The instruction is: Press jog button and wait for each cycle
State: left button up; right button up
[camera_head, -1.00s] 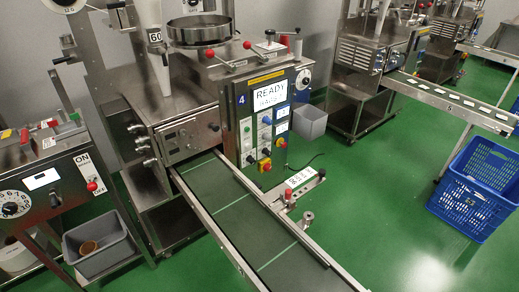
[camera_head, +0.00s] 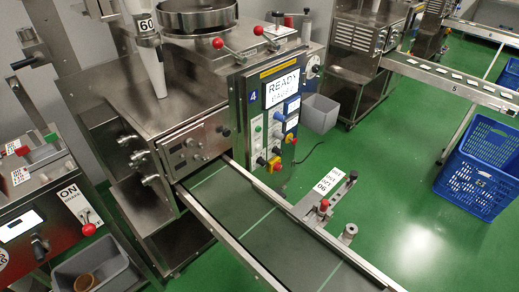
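The packing machine marked 4 has a blue control panel (camera_head: 254,113) facing right of centre. Its screen (camera_head: 282,88) reads READY, with a smaller second line I cannot read surely. Below it are a green button (camera_head: 258,129), a blue knob (camera_head: 279,117), black knobs and a red-and-yellow emergency stop (camera_head: 274,164). The button labels are too small to read, so I cannot tell which is the jog button. The dark conveyor belt (camera_head: 215,205) runs from the machine towards the lower right, with no bags on it. Neither gripper is in view.
A neighbouring machine with an ON switch (camera_head: 69,193) stands at lower left above a grey bin (camera_head: 95,268). Another grey bin (camera_head: 320,112) stands behind the panel. A blue crate (camera_head: 480,165) is at right. A rail with a number plate (camera_head: 328,180) flanks the belt.

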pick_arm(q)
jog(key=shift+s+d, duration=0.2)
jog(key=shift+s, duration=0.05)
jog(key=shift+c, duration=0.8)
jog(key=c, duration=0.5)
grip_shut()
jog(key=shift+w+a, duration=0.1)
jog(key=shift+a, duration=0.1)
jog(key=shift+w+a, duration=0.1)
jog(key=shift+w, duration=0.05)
